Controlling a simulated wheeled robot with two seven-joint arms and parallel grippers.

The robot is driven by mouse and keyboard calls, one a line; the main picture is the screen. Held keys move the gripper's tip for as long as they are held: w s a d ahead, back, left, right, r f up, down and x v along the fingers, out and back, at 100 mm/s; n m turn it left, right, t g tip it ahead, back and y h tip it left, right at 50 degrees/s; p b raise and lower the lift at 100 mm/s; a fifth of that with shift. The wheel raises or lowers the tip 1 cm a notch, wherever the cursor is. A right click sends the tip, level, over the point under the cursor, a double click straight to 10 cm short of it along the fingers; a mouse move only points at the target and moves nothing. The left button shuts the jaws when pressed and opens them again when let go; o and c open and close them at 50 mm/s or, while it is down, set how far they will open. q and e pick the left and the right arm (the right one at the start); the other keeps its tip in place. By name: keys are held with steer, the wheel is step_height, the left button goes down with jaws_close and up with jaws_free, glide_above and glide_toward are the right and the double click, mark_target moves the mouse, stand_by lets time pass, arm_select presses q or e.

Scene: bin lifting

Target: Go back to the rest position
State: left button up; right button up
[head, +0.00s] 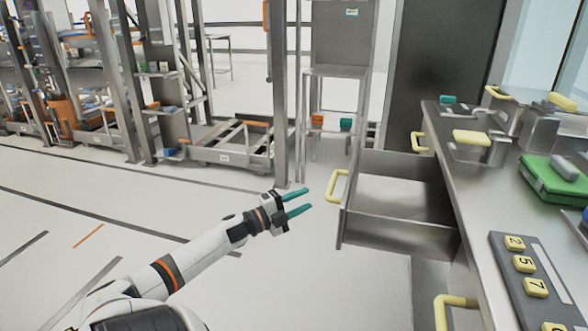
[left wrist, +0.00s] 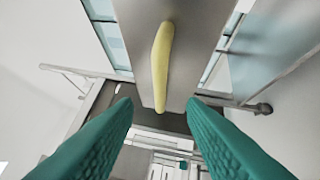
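My left gripper (head: 299,202) has teal fingers and is open and empty. In the head view it is just left of the yellow handle (head: 336,186) of a pulled-out metal drawer (head: 398,238), apart from it. In the left wrist view the two fingers (left wrist: 160,125) are spread wide. A yellow handle (left wrist: 162,65) on a metal front stands ahead, beyond the fingertips, with nothing between them. The open drawer looks empty inside. My right gripper is not in either view.
A metal counter (head: 470,200) runs along the right, with a green case (head: 556,180) and a panel of yellow numbered blocks (head: 524,264) on it. A lower yellow handle (head: 450,306) sticks out beneath. Racks and a low metal cart (head: 228,143) stand behind. The floor at left is clear.

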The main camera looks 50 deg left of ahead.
arm_select(q)
steer(key=shift+s+a+f, duration=0.1)
steer(key=shift+s+f, duration=0.1)
steer(key=shift+s, duration=0.75)
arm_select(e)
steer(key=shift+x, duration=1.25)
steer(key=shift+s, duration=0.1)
